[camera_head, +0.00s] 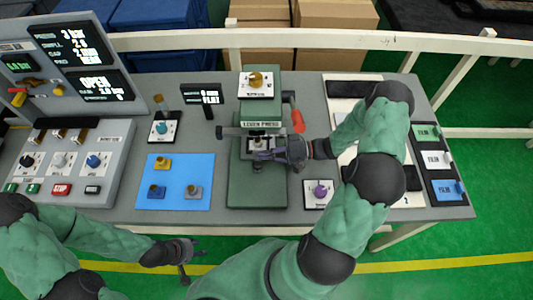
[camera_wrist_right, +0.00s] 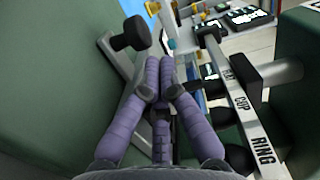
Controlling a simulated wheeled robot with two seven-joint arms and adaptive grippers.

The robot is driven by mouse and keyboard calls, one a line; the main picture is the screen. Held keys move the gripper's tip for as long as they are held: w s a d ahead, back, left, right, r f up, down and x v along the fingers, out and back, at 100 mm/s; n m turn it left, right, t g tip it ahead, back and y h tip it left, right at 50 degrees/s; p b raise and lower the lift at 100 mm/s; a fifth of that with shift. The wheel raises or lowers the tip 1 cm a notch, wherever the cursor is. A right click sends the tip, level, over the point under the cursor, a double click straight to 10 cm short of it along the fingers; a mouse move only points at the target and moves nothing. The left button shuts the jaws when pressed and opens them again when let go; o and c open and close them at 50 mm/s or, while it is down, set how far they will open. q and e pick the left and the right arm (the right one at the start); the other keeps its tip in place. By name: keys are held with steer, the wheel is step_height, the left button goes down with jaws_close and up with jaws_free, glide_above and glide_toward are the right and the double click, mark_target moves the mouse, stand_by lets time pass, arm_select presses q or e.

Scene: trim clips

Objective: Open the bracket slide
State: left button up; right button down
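The lever press (camera_head: 258,190) stands mid-table on a green base, its name on a plate. I cannot tell for sure which part is the bracket slide. A black knob (camera_wrist_right: 130,33) on a grey bar shows in the right wrist view, just left of my fingertips and apart from them. My right gripper (camera_head: 262,155) reaches into the press from the right. In its wrist view its purple fingers (camera_wrist_right: 160,75) converge with the tips together, and I see nothing held between them. My left gripper (camera_head: 193,256) is open and empty in front of the table's front edge.
A bar marked with words including CUP and RING (camera_wrist_right: 247,115) runs close to the right of my right fingers. A red-gripped lever (camera_head: 297,118) stands at the press's right. A blue mat (camera_head: 180,182) with small parts and a control panel (camera_head: 65,165) lie left.

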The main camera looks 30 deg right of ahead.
steer(key=s+a, duration=0.1)
steer(key=s, duration=0.1)
steer(key=s+a, duration=0.1)
steer(key=s, duration=0.1)
steer(key=s+a, duration=0.2)
steer(key=shift+s+p, duration=0.35)
